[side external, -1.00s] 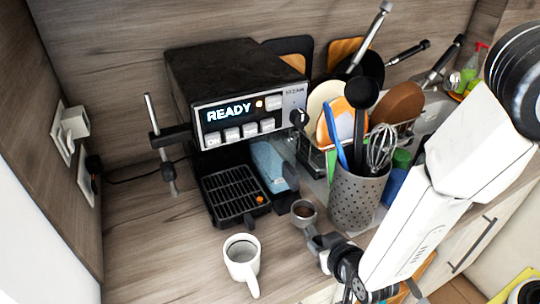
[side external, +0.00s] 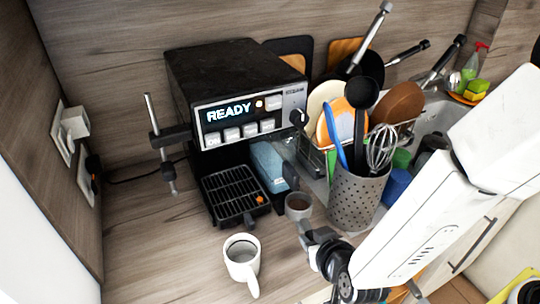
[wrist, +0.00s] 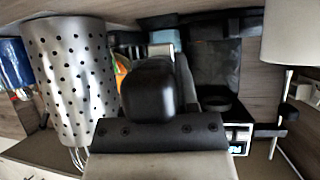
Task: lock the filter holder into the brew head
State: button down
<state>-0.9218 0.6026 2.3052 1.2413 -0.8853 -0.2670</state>
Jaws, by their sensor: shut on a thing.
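The filter holder (side external: 298,205), a small round metal basket with brown grounds in it, is held upright above the counter, to the right of the drip tray. My gripper (side external: 307,232) is shut on its handle, which is mostly hidden by the jaws. The coffee machine (side external: 238,95) stands at the back with READY lit on its front. Its brew head is in shadow under the front panel and cannot be made out. In the wrist view, a dark rounded part fills the middle, and the machine's lit display (wrist: 238,140) shows upside down at the lower right.
A white mug (side external: 241,258) stands in front of the drip tray (side external: 232,190). A perforated utensil holder (side external: 355,200) is close on the right of the filter holder. A blue-grey carton (side external: 268,165) stands beside the tray. The counter at left is clear.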

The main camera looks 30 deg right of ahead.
jog(key=w+a+r+m+h, duration=0.1)
jog(key=w+a+r, duration=0.1)
jog(key=a+r, duration=0.3)
jog(key=w+a+r+m+h, duration=0.1)
jog(key=a+r, duration=0.3)
jog(key=a, duration=0.7)
jog(key=shift+w+r, duration=0.4)
jog(key=shift+w, duration=0.3)
jog(key=shift+w, duration=0.1)
jog(key=w+d, duration=0.4)
jog(key=w, duration=0.8)
jog(key=shift+d, duration=0.15)
jog(key=shift+r, duration=1)
dwell(3.2)
